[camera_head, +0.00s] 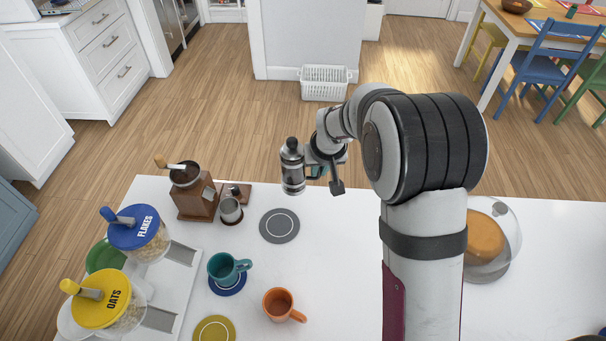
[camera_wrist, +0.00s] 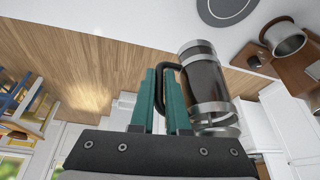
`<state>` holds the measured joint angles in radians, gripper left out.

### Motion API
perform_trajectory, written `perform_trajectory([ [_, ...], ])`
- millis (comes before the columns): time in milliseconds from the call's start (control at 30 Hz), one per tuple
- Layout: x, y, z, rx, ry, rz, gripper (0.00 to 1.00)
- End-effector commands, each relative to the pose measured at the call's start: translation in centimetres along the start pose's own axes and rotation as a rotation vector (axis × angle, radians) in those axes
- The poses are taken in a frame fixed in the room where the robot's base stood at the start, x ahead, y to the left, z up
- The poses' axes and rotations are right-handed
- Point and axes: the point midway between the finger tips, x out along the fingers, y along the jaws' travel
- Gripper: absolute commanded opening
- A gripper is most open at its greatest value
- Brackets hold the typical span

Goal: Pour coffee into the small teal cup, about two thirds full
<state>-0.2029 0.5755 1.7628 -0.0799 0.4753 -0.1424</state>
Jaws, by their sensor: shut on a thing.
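The teal cup (camera_head: 221,268) stands upright on a blue coaster (camera_head: 228,290) at the left of the counter. Its handle points right and its inside looks dark; I cannot tell the level. My gripper (camera_head: 316,171) is shut on the black handle of a glass and metal coffee press (camera_head: 292,168). The press is roughly upright, beyond the cup near the far counter edge, and apart from the cup. In the wrist view the teal fingers (camera_wrist: 162,78) hold the handle, and the press (camera_wrist: 207,82) shows dark content behind its glass.
A grey coaster (camera_head: 279,225) lies empty between press and cup. An orange mug (camera_head: 278,304) stands near the cup. A wooden grinder (camera_head: 194,200) and a metal cup (camera_head: 230,210) stand behind. Jars labelled FLAKES (camera_head: 139,232) and OATS (camera_head: 102,298) stand left. A covered cake (camera_head: 484,238) is right.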

Motion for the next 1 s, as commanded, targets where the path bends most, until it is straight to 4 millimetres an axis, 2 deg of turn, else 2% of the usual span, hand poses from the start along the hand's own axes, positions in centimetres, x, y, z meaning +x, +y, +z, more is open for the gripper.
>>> perform_trajectory([
  [100, -2.2, 2.6, 0.3, 0.005, 0.006, 0.002, 0.00],
  [300, -4.7, 5.7, 1.0, 0.003, 0.003, 0.001, 0.00],
  [467, -5.4, 6.5, 1.2, 0.001, 0.002, 0.000, 0.00],
  [567, -5.2, 6.1, 1.0, -0.028, 0.001, -0.012, 0.00],
  [667, -4.5, 4.5, 0.4, -0.129, -0.003, -0.055, 0.00],
  [767, -3.3, 1.5, -0.5, -0.307, -0.007, -0.131, 0.00],
  [867, -2.0, -2.5, -1.3, -0.537, -0.012, -0.229, 0.00],
  [1000, -0.3, -9.4, -1.6, -0.923, -0.021, -0.390, 0.00],
])
